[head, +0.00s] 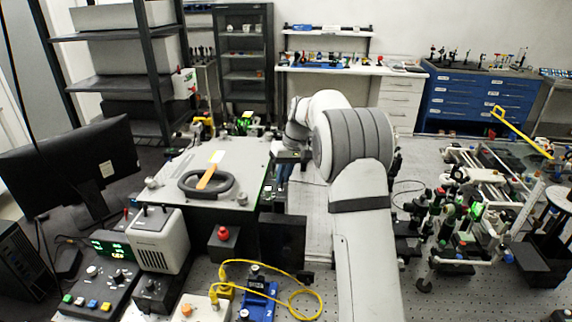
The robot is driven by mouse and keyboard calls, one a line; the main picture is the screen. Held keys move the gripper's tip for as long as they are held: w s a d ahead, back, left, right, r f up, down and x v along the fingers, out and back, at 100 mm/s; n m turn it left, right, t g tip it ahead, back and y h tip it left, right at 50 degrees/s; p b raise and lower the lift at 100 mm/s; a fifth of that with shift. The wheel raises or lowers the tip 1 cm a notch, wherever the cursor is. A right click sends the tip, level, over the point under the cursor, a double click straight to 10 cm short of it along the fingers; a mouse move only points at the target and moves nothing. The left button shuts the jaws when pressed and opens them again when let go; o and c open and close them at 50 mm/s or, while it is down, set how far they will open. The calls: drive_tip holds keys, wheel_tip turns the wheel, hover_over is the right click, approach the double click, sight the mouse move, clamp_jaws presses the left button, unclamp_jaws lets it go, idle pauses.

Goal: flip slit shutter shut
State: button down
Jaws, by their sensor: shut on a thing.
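The spectrometer (234,158) is a wide box with a pale flat lid, left of centre. My arm reaches over from the front right and bends down at the lid's right edge. My gripper (287,160) is there, small and partly hidden by its own wrist, with dark and blue parts showing. It is shut on a small part at the box's right side, which I take to be the slit shutter. The shutter itself is hidden, so I cannot tell its position.
A dark ring handle with an orange strip (207,181) lies on the lid. A red button box (223,240), a grey lamp housing (158,238) and a looped yellow cable (303,304) are in front. Optics on rails (465,215) crowd the right. A monitor (70,165) stands left.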

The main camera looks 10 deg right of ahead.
drive_tip(key=shift+w, duration=0.1)
idle(0.3)
drive_tip(key=c, duration=1.5)
unclamp_jaws()
drive_tip(key=v, duration=0.5)
drive_tip(key=b+v, duration=0.1)
drive_tip(key=v, duration=0.1)
drive_tip(key=shift+w+d+r, duration=0.1)
drive_tip(key=shift+w+r, duration=0.05)
drive_tip(key=shift+r, duration=0.2)
